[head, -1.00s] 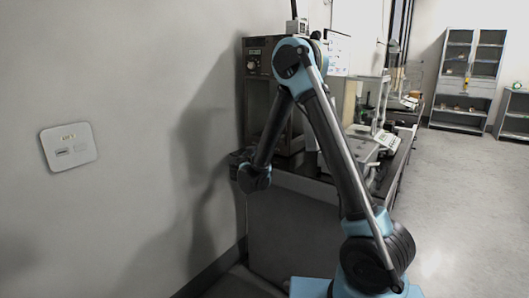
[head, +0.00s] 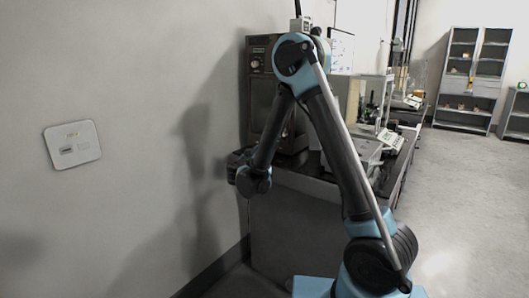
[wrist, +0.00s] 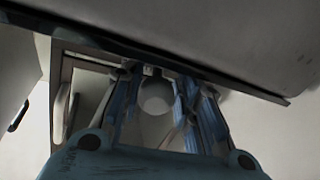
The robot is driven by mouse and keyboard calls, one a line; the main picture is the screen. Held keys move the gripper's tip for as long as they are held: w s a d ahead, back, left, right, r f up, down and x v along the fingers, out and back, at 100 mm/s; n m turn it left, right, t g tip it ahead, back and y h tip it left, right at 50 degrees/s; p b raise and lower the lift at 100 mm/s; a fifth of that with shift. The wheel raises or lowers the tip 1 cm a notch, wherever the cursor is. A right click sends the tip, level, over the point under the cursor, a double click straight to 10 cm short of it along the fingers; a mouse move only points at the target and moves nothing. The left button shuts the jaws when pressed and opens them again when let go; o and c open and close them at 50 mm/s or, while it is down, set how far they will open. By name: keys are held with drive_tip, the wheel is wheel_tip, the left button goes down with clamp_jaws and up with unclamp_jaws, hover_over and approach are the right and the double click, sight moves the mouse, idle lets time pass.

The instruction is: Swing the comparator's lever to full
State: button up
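A tall dark instrument with a round dial (head: 256,62) stands at the near end of the bench, against the wall, partly behind my arm. I cannot tell for certain that it is the comparator. No lever can be made out in the head view. My gripper is hidden behind my forearm's end in that view. In the wrist view my gripper (wrist: 158,100) shows with its two blue fingers apart. A pale round thing (wrist: 156,97) shows between them, beyond a dark edge. I cannot tell whether it is part of the lever or whether the fingers touch it.
The dark bench (head: 398,165) runs away to the right, with a grey balance (head: 355,150) and other instruments on it. A wall plate (head: 72,145) is on the left wall. Open floor (head: 460,200) lies right of the bench. Grey cabinets (head: 470,75) stand at the back.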

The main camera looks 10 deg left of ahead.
drive_tip(key=v, duration=0.7)
drive_tip(key=shift+s, duration=0.4)
drive_tip(key=shift+a, duration=0.1)
